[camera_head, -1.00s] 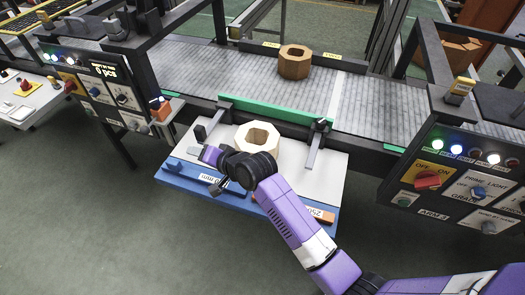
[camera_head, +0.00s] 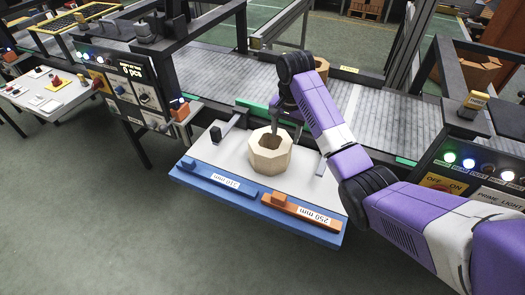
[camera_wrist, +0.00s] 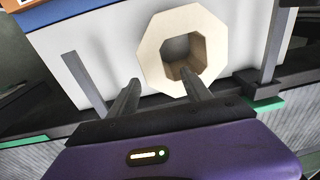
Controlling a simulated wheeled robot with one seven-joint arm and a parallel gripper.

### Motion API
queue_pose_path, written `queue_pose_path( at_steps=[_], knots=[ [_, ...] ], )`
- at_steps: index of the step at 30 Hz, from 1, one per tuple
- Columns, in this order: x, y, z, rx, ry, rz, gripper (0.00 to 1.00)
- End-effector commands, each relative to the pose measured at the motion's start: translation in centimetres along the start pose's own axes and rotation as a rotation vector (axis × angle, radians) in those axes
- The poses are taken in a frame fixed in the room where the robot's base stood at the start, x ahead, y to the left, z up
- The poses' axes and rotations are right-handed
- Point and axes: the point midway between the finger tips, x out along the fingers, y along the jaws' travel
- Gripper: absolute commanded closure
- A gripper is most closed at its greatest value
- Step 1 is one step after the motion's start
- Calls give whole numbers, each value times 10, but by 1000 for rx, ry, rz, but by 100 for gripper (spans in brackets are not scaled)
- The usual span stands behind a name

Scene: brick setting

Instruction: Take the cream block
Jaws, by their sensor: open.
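The cream block (camera_head: 265,160) is a hollow octagonal ring standing on the white top of a small table (camera_head: 215,160). In the wrist view its pale octagonal face (camera_wrist: 153,48) and brown-looking hole show beyond the fingers. My gripper (camera_head: 284,130) is open, at the far right edge of the block in the head view. I cannot tell whether the right finger touches the block.
A blue "210 mm" bar (camera_head: 218,180) and an orange "250 mm" bar (camera_head: 300,213) lie along the table's front edge. A dark clamp (camera_head: 217,133) stands left of the block. Behind runs a grey conveyor (camera_head: 225,80) with a tan block (camera_head: 321,68) partly hidden by my arm.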

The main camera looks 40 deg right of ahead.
Motion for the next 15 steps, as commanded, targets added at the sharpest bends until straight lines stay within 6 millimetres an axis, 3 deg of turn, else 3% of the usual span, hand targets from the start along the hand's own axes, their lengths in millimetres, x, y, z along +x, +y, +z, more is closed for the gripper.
queue_pose_path(
  at_steps=[3,6,15],
  knots=[
    [12,18,16,-23,-50,44,43],
    [21,22,22,-31,-68,57,43],
    [50,22,22,-32,-68,58,43]
  ],
)
